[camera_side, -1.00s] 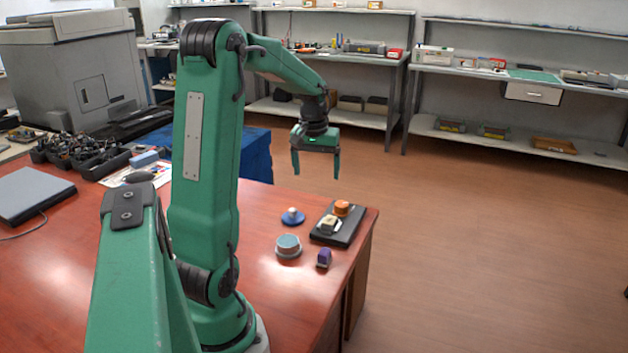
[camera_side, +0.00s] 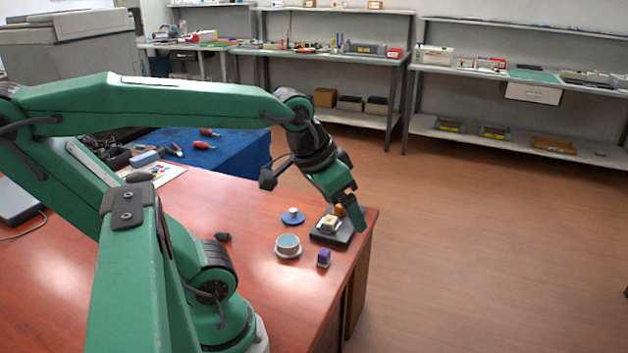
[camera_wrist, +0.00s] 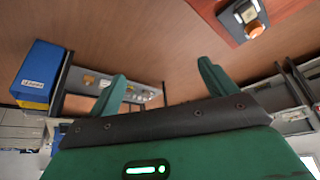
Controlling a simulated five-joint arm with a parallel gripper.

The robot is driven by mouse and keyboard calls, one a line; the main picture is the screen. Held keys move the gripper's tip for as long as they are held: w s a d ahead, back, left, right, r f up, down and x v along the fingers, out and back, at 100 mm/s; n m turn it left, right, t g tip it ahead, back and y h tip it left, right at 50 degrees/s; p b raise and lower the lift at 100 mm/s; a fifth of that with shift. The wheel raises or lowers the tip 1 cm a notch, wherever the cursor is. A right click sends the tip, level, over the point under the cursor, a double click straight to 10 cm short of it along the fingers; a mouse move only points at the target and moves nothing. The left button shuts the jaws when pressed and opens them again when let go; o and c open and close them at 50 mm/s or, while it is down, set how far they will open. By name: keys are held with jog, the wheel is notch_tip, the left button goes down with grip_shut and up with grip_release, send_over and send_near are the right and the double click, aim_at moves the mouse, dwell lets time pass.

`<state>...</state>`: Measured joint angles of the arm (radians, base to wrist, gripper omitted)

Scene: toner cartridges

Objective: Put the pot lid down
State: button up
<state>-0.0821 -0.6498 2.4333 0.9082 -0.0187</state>
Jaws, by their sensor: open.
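The pot lid appears to be the small blue disc with a pale knob (camera_side: 292,217), lying flat on the red-brown table. A round pale-blue pot-like thing (camera_side: 288,244) stands just in front of it, apart from it. My gripper (camera_side: 350,200) is open and empty, tilted down over the right end of the dark tray, to the right of the lid and not touching it. In the wrist view my gripper's fingers (camera_wrist: 160,85) stand wide apart with only floor and shelves between them. The lid is not seen there.
The dark tray (camera_side: 326,238) holds a whitish block (camera_side: 329,224) and an orange piece (camera_side: 340,210), partly behind my gripper. A purple block (camera_side: 324,257) stands near the table's right edge.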

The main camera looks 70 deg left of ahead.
jog(key=shift+s+d+f+m, duration=0.25)
jog(key=shift+s+d+m, duration=0.35)
jog(key=shift+s+d, duration=0.4)
